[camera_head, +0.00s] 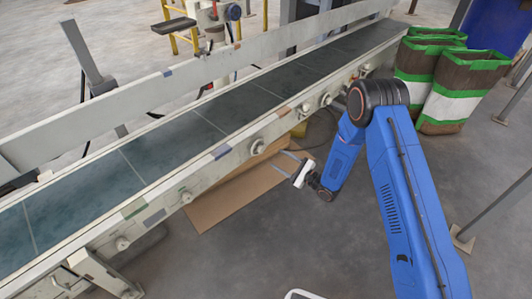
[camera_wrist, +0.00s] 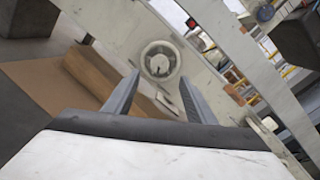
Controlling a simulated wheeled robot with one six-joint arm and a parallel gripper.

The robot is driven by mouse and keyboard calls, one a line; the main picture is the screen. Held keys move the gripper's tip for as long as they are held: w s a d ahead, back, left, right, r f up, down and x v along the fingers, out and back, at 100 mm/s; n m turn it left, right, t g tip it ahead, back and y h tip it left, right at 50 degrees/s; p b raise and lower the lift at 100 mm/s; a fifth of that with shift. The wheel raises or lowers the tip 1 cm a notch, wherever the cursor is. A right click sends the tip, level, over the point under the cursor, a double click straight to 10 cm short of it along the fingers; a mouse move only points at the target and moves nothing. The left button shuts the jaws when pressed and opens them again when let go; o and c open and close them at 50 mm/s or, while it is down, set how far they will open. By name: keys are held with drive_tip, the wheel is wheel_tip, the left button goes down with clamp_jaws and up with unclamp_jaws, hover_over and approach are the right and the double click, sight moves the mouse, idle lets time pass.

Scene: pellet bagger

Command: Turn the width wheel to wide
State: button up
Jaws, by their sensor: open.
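My gripper (camera_head: 282,160) is open and empty, beside the near side of the conveyor, its two fingers pointing left toward the side rail. In the wrist view, the fingers (camera_wrist: 158,82) stand apart, with a round pale wheel-like part (camera_wrist: 160,60) beyond and between their tips. It has a light rim and a darker centre, and it sits on the pale side rail. In the head view, a round knob (camera_head: 257,146) on the rail is close to my fingertips. I cannot tell for certain that it is the width wheel. No contact shows, and no width marking is readable.
The conveyor (camera_head: 170,146) runs diagonally, with several other round fittings along its near rail (camera_head: 140,222). Brown cardboard (camera_head: 225,200) lies on the floor below. Green-topped sacks (camera_head: 455,95) stand at the right. The floor in front is mostly clear.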

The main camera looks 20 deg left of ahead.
sight(263, 150)
drive_tip(key=x, duration=0.8)
drive_tip(key=shift+w+a, duration=0.1)
drive_tip(key=shift+a, duration=0.2)
drive_tip(key=c, duration=1)
